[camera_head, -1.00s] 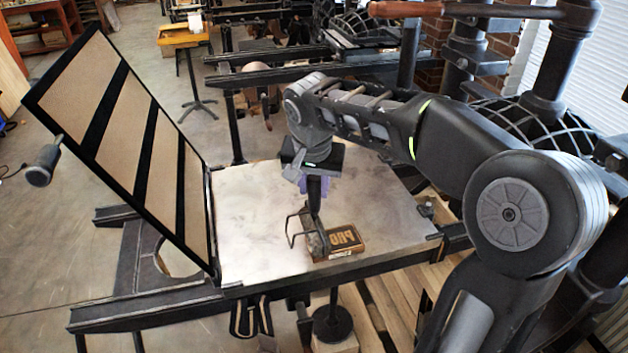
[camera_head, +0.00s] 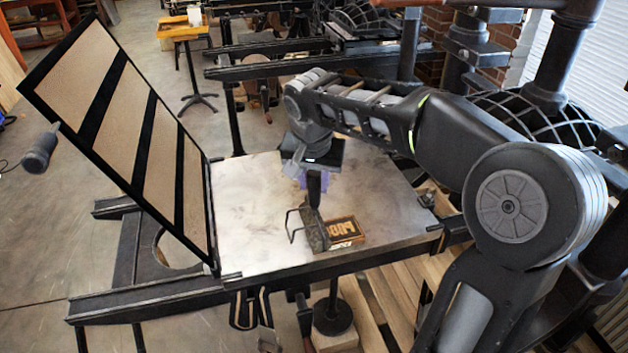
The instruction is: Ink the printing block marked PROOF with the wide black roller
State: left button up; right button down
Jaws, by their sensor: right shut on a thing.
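The printing block (camera_head: 343,230), with raised tan letters that read reversed, lies near the front of the flat metal press bed (camera_head: 385,215). The wide black roller (camera_head: 313,233), with a wire frame sticking out on its left, is at the block's left end. Its dark handle (camera_head: 314,192) stands up from it. My right gripper (camera_head: 316,177) is shut on that handle, above and behind the block. I cannot tell whether the roller touches the block's face or only stands beside it. My left gripper is not in view.
A hinged frame (camera_head: 140,140) with tan panels leans open at the bed's left. Much of the bed left of the roller is bare. Another press (camera_head: 290,70) stands behind. A dark lattice wheel (camera_head: 540,110) and column stand behind my right arm.

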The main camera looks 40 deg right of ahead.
jog(key=shift+f+b, duration=0.3)
jog(key=shift+f, duration=0.05)
jog(key=shift+d, duration=0.1)
dwell(0.4)
jog(key=shift+s+d+f, duration=0.1)
jog(key=shift+s+d, duration=0.2)
jog(key=shift+d, duration=0.45)
jog(key=shift+s+d, duration=0.3)
jog(key=shift+d, duration=0.45)
jog(key=shift+d, duration=0.1)
jog(key=shift+s+d, duration=0.3)
jog(key=shift+d, duration=0.45)
jog(key=shift+s+d, duration=0.3)
jog(key=shift+d, duration=0.6)
jog(key=shift+s+d+r, duration=0.1)
jog(key=shift+s+d, duration=0.15)
jog(key=shift+d, duration=0.5)
jog(key=shift+s+d+r, duration=0.1)
jog(key=shift+s+d, duration=0.15)
jog(key=shift+d, duration=0.5)
